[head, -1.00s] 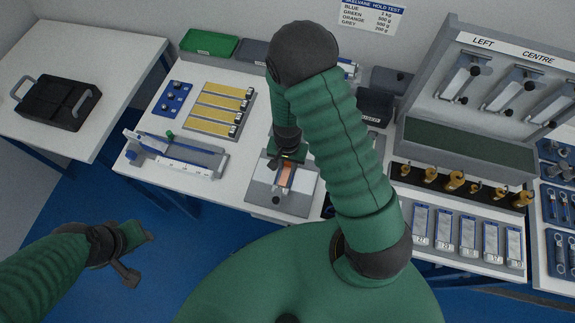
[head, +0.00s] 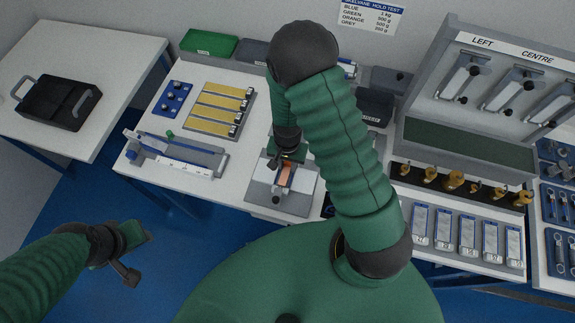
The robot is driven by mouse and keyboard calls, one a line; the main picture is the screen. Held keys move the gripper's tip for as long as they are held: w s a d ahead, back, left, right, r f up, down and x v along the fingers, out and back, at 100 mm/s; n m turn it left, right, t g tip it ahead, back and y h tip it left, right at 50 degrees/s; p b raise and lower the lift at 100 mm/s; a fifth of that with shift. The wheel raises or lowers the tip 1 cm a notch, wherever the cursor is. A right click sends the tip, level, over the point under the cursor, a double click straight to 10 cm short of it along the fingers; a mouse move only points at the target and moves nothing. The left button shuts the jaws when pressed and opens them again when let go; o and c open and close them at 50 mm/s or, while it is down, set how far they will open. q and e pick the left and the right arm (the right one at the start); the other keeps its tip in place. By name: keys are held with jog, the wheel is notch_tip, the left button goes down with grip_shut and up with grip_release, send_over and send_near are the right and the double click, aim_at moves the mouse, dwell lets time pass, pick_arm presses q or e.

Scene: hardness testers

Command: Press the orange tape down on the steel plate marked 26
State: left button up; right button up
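The orange tape (head: 287,174) lies as a short strip on a steel plate (head: 301,193) at the front middle of the bench. No number 26 can be read on the plate. My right gripper (head: 277,165) points down at the strip's upper left end, and my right arm covers part of the area. Its fingers are small and dark, and I cannot tell whether they are open, or whether they touch the tape. My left gripper (head: 140,255) hangs over the blue floor at the lower left, away from the bench. Its fingers are spread apart and empty.
A slide-like fixture (head: 175,155) stands left of the plate, with a rack of yellow strips (head: 220,108) behind it. Brass weights (head: 453,181) and labelled plates (head: 443,228) lie to the right. A black case (head: 57,102) rests on the left table.

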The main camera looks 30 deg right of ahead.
aim_at(287, 168)
jog(key=shift+o, duration=0.9)
jog(key=shift+s+a+f, duration=0.2)
jog(key=shift+s+f, duration=0.15)
jog(key=shift+s, duration=0.05)
jog(key=shift+r, duration=0.2)
jog(key=r, duration=0.4)
jog(key=w+r, duration=0.1)
jog(key=shift+d+r+p, duration=0.15)
jog(key=shift+r+p, duration=0.25)
pick_arm(q)
jog(key=shift+w+d+r, duration=0.1)
jog(key=shift+w+r, duration=0.25)
pick_arm(e)
jog(key=s+a+r+n+t, duration=0.1)
jog(key=s+a+r+n, duration=0.1)
jog(key=r+n, duration=0.2)
jog(key=s+a+r+n+t, duration=0.1)
jog(key=s+a+r+n, duration=0.1)
jog(key=r+n, duration=0.3)
notch_tip(287, 168, up, 5)
jog(key=shift+f+n, duration=0.15)
jog(key=shift+n, duration=0.15)
pick_arm(q)
jog(key=shift+s+r, duration=0.1)
jog(key=shift+s, duration=0.1)
pick_arm(e)
jog(key=shift+s, duration=0.25)
